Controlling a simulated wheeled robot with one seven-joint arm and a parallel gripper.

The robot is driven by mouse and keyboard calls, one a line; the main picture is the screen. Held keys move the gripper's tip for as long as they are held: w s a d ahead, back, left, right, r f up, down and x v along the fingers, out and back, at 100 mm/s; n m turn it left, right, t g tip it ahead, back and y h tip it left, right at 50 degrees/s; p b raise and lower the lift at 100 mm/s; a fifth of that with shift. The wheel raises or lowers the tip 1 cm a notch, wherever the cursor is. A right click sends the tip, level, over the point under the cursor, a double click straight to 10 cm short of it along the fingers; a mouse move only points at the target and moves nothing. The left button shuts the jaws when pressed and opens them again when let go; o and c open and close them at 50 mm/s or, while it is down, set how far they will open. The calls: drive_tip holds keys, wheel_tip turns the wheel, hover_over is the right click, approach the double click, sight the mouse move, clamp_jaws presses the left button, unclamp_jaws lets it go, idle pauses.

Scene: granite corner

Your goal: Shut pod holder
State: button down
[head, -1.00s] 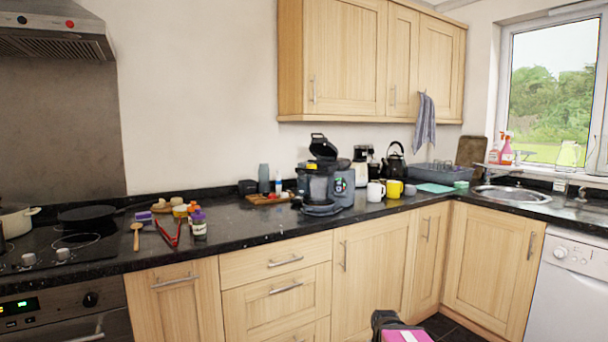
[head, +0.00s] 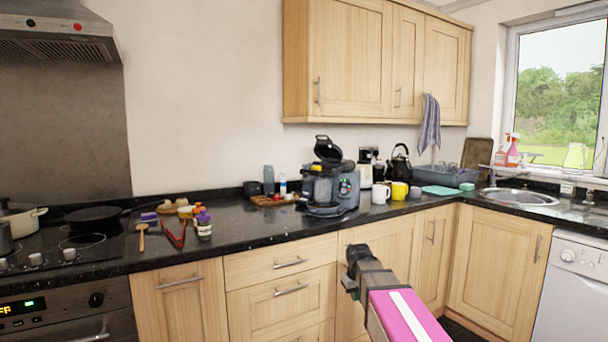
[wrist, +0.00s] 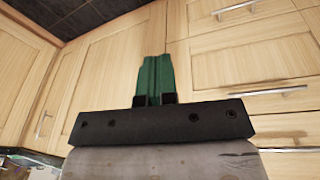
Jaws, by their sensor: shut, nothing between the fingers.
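The pod coffee machine (head: 345,188) stands on the black worktop (head: 262,225), dark grey with a round green badge. Its pod holder lid (head: 327,148) is raised and tilted up at the top. My gripper (head: 352,254) is below the worktop's front edge, in front of the base cabinets and well apart from the machine. In the wrist view its green fingers (wrist: 154,78) are together with nothing between them. The wrist view shows cabinet fronts beyond the fingers, and the machine is not recognizable there.
Right of the machine stand a white mug (head: 380,193), a yellow mug (head: 399,191) and a black kettle (head: 401,163). Left of it are a wooden board (head: 268,201) with small items, red tongs (head: 171,233) and a purple-lidded jar (head: 204,226). The worktop in front is mostly clear.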

sight(314, 172)
drive_tip(key=w+a+r+n+t, duration=0.1)
drive_tip(key=w+a+r, duration=0.25)
drive_tip(key=r, duration=0.35)
drive_tip(key=w+a+r+n+t, duration=0.1)
drive_tip(key=w+a+r, duration=0.25)
drive_tip(key=r, duration=0.35)
drive_tip(key=w+a+r+n+t, duration=0.15)
drive_tip(key=a+r, duration=0.35)
drive_tip(key=r, duration=0.6)
drive_tip(key=w+a+r+n+y, duration=0.15)
drive_tip(key=a+r, duration=0.25)
drive_tip(key=r, duration=0.7)
drive_tip(key=w+a+r+n+t, duration=0.15)
drive_tip(key=a+r, duration=0.35)
drive_tip(key=r, duration=0.7)
drive_tip(key=w+d+f, duration=0.1)
drive_tip(key=w+f, duration=0.7)
drive_tip(key=w, duration=0.1)
drive_tip(key=shift+w+f+n, duration=0.2)
drive_tip(key=shift+w+n, duration=0.05)
drive_tip(key=shift+n, duration=0.1)
drive_tip(key=shift+d, duration=0.1)
